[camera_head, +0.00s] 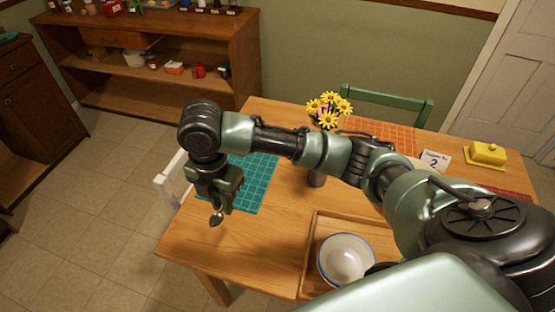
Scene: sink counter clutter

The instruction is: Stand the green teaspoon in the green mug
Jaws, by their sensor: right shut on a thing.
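My right gripper (222,203) points down above the left edge of the wooden table, by the teal placemat. It is shut on a spoon, taken as the green teaspoon (216,218). Only the spoon's small greyish lower end shows, below the fingers; the rest is hidden by the gripper, and its colour is hard to tell. I cannot make out a green mug; my right arm covers part of the table. My left gripper is not in view.
A wooden tray (309,255) holds a white blue-rimmed bowl (345,258) at the front of the table (220,245). Yellow flowers (328,108) stand in a dark vase (316,178) behind my arm. A yellow butter dish (487,154) and number card (435,161) are at right.

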